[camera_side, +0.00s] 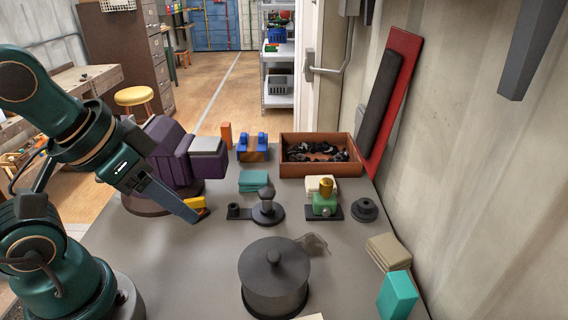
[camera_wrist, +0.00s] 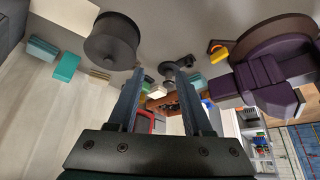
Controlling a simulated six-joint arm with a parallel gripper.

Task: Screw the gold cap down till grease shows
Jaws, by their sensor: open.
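The gold cap (camera_side: 326,187) sits upright on a small green body (camera_side: 325,205), which stands on a dark base plate right of the table's middle. I cannot tell from here whether grease shows at the cap. In the wrist view the cap is not clearly made out, small and partly behind the fingers. My gripper (camera_side: 192,217) is left of the cap, well apart from it, pointing down and right over the table. In the wrist view my gripper (camera_wrist: 159,75) has its two fingers apart with nothing between them.
A dark lidded pot (camera_side: 274,275) stands at the front middle. A black post fixture (camera_side: 267,212) and a dark knob (camera_side: 365,209) flank the green body. A purple vise (camera_side: 172,155) and yellow piece (camera_side: 195,204) are by my gripper. A brown tray (camera_side: 320,170) holds dark parts.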

